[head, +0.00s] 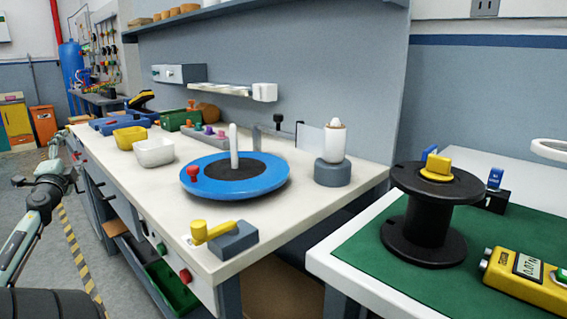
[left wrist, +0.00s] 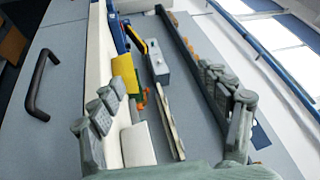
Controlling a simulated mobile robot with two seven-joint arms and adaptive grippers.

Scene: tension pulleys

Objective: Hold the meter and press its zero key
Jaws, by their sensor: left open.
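The yellow meter (head: 528,280) lies on the green mat at the right of the head view, its right end cut off by the frame. Its light display has dark characters, too small to read surely. A key shows only partly at the frame edge, and I cannot tell which one it is. My left gripper (head: 62,160) is at the far left of the head view, beside the white bench and far from the meter. In the left wrist view my left gripper (left wrist: 165,95) is open, with nothing between its fingers. My right gripper is not in view.
A black spool (head: 425,235) with a yellow piece on top stands left of the meter. The green mat (head: 385,255) is clear in front. The white bench (head: 180,205) holds a blue disc (head: 265,187) with a post, bins and blocks. A gap separates the tables.

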